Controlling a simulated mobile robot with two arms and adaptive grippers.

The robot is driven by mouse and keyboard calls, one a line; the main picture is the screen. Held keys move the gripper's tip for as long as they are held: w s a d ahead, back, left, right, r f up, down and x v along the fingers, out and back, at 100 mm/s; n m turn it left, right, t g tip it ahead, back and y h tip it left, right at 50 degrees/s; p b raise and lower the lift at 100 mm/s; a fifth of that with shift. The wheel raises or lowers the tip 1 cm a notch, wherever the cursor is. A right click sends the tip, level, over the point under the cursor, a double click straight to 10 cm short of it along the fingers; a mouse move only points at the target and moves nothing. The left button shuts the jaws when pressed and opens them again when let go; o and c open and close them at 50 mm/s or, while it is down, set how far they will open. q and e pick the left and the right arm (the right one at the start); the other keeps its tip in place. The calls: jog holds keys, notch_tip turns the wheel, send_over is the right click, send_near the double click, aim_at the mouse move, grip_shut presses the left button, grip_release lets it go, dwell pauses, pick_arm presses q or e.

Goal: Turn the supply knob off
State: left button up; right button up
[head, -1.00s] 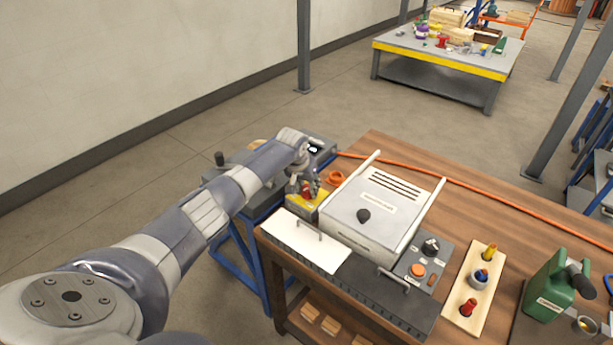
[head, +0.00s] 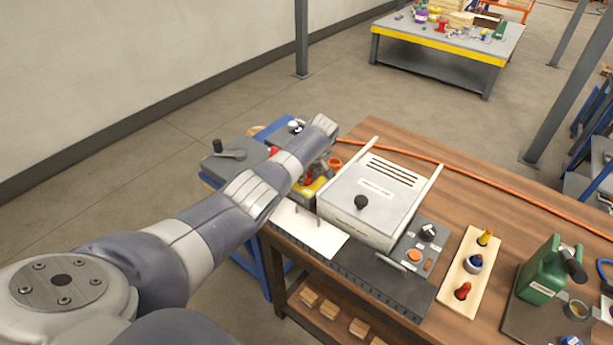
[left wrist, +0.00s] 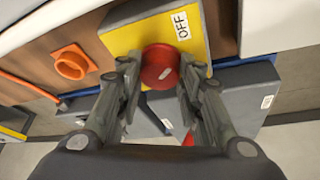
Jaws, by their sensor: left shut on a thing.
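A round red knob (left wrist: 160,66) sits on a yellow box (left wrist: 125,38) in the left wrist view. A white OFF label (left wrist: 181,25) is on the yellow face beside it. A pale mark shows on the knob, pointing roughly toward the label. My left gripper (left wrist: 158,82) is shut on the knob, one finger on each side. In the head view the yellow box (head: 307,197) stands at the bench's left end, and my left gripper (head: 322,172) is over it, with the knob largely hidden by my arm. My right gripper is out of view.
A light grey cabinet (head: 375,197) with side rails stands right of the yellow box. An orange ring-like part (left wrist: 73,63) is close to my fingers. A wooden board with coloured pegs (head: 461,285) and a green can (head: 541,275) are farther right. An orange hose (head: 490,188) crosses the bench.

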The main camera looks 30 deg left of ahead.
pick_arm(q)
jog(key=shift+w+n+b, duration=0.1)
jog(key=shift+n+b, duration=0.3)
jog(key=shift+n, duration=0.2)
jog(key=o, duration=1.1)
jog(key=shift+c, duration=0.2)
jog(key=shift+r, duration=0.1)
jog(key=v, duration=1.2)
jog(key=shift+w, duration=0.2)
